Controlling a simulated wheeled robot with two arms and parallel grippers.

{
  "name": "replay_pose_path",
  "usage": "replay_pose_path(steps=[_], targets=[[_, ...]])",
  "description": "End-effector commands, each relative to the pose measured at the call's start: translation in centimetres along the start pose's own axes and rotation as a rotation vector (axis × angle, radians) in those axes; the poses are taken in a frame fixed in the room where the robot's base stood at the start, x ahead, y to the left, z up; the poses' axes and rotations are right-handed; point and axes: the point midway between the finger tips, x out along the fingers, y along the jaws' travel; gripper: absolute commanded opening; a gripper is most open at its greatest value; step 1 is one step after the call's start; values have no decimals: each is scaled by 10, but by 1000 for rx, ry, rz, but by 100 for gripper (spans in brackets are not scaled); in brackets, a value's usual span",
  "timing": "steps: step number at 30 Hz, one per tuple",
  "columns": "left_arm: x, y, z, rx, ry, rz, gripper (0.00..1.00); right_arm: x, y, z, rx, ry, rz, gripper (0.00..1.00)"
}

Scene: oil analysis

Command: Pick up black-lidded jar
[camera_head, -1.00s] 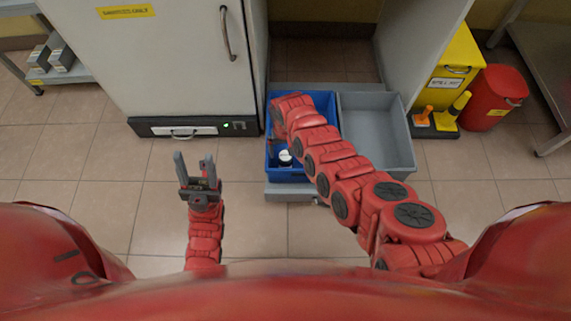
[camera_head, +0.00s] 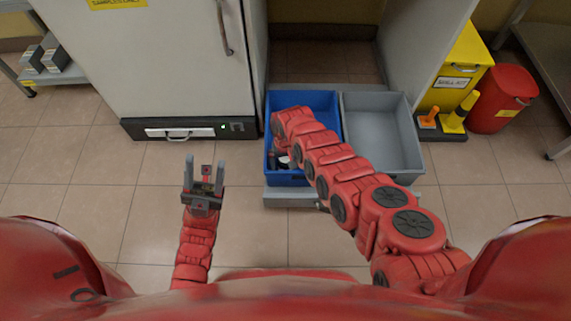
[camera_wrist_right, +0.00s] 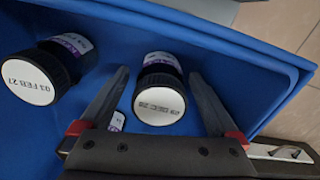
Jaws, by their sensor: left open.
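A jar with a black lid and a white date label on top (camera_wrist_right: 160,100) lies or stands in the blue bin (camera_wrist_right: 215,40), between the two fingers of my right gripper (camera_wrist_right: 158,75). The fingers are open, with visible gaps on both sides of the jar. A second black-lidded jar (camera_wrist_right: 42,75) is to the left, outside the fingers. In the head view my right arm reaches into the blue bin (camera_head: 302,96) and mostly hides its gripper and the jars. My left gripper (camera_head: 204,175) is open and empty above the floor.
A grey bin (camera_head: 380,125) stands right beside the blue one. A white cabinet (camera_head: 150,70) is at the left. A yellow bin (camera_head: 462,72) and a red bin (camera_head: 500,100) stand at the right. The tiled floor in front is clear.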

Motion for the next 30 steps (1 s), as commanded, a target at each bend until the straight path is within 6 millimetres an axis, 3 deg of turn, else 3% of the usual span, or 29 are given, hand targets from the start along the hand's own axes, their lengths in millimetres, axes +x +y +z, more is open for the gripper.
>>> replay_pose_path(steps=[2,15,23,30], targets=[[0,0,0,0,0,0,50,0,0,0,0,0,0,80],[0,0,0,0,0,0,50,0,0,0,1,0,0,4],[1,0,0,0,-1,-2,50,-1,0,0,1,0,0,3],[10,-7,-2,7,-1,-21,50,-16,1,0,2,-1,0,3]])
